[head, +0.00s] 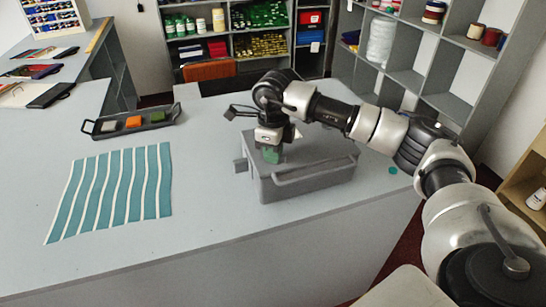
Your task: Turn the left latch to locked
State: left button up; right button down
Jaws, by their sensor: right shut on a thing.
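A grey lidded box (300,188) stands on the counter, with a bar-like handle along its front. A small grey tab (240,165) sticks out at its left side; I cannot tell whether it is the left latch or how it is set. My right gripper (271,150) points down over the left part of the box top. It is shut on a small green piece (272,156), low against the lid. Whether the green piece is fixed to the box is too small to tell. My left gripper is not in view.
A teal striped cloth (115,190) lies flat on the counter (190,240) at left. A dark tray (130,123) with coloured blocks stands behind it. A small teal disc (393,170) lies right of the box. Shelves (432,62) line the back and right. The front counter is clear.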

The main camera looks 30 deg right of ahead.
jog(key=m, duration=0.2)
jog(key=m+b, duration=0.1)
jog(key=m, duration=0.2)
jog(key=shift+w+d+m+b, duration=0.15)
jog(key=shift+d+m+b, duration=0.1)
jog(key=shift+m+b, duration=0.1)
jog(key=m, duration=0.4)
jog(key=shift+d+m+b, duration=0.25)
jog(key=shift+m+b, duration=0.1)
jog(key=shift+b, duration=0.05)
jog(key=c, duration=1.2)
grip_release()
jog(key=shift+o, duration=0.2)
jog(key=shift+r, duration=0.1)
